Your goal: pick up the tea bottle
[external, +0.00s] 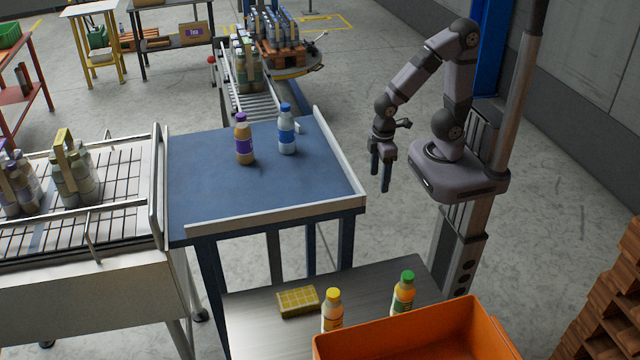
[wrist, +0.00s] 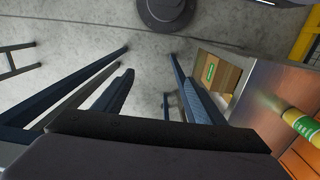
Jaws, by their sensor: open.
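Two bottles stand upright on the blue table: an amber one with a purple cap and purple label (external: 244,145), and a white one with a blue cap and blue label (external: 287,135). No bottle's lettering is readable; the purple label matches a purple-labelled box at the back, so the amber one may be the tea bottle. My gripper (external: 380,178) hangs fingers down, right of the blue table and apart from both bottles. Its fingers are open and empty, also in the wrist view (wrist: 157,85), which shows neither of these two bottles between them.
The blue table has raised white rails (external: 275,215) on its right and front sides. A conveyor (external: 90,205) stands left.

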